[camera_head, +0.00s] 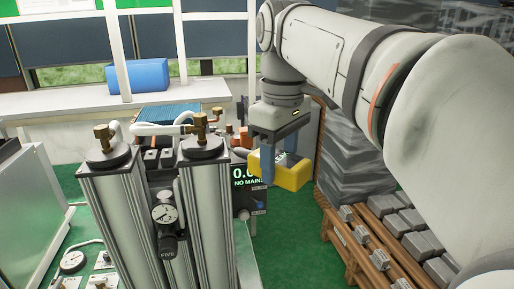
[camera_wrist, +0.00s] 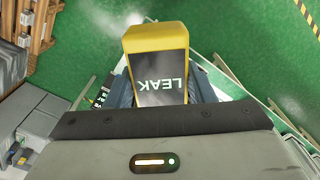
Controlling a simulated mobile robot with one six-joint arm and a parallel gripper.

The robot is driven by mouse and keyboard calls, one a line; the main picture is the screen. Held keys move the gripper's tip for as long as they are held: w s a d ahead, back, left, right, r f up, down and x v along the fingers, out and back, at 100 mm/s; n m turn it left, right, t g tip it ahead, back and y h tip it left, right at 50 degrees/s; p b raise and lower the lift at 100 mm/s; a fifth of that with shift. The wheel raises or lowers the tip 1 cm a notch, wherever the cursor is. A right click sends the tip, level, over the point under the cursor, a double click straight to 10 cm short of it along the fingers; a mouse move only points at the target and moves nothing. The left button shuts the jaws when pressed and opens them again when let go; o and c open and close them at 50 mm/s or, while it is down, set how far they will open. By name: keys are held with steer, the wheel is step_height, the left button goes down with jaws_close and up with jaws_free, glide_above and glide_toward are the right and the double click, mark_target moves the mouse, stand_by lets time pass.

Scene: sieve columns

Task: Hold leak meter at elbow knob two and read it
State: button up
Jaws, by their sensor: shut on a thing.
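My gripper (camera_head: 282,158) is shut on the yellow leak meter (camera_head: 291,174) and holds it in the air, right of the two sieve columns. In the wrist view the leak meter (camera_wrist: 157,38) sits between the fingers, its dark face showing "LEAK" upside down; no number is readable. Two grey columns stand at the left, a left column (camera_head: 123,215) and a right column (camera_head: 208,215). Each has a brass elbow fitting on its black cap: the left elbow (camera_head: 103,135) and the right elbow (camera_head: 200,127). I cannot tell which is knob two. The meter is apart from both.
A dark display (camera_head: 247,182) behind the columns reads "0.0" and "NO MAIN", partly hidden. A round gauge (camera_head: 165,214) sits between the columns. White hoses (camera_head: 160,129) run at their tops. A wooden pallet (camera_head: 345,245) with grey blocks stands right. Green floor (camera_head: 285,235) is clear between.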

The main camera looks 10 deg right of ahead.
mark_target(237, 148)
steer(key=shift+s+r, duration=0.1)
steer(key=shift+s, duration=0.05)
steer(key=w+a+p, duration=0.1)
steer(key=w, duration=0.1)
steer(key=w+a+p, duration=0.1)
steer(key=w+a, duration=0.1)
steer(key=w+a+p, duration=0.1)
steer(key=w+a, duration=0.1)
steer(key=shift+w+r, duration=0.1)
steer(key=shift+w, duration=0.05)
steer(key=shift+w+a+p, duration=0.45)
steer(key=shift+w, duration=0.15)
stand_by(1.6)
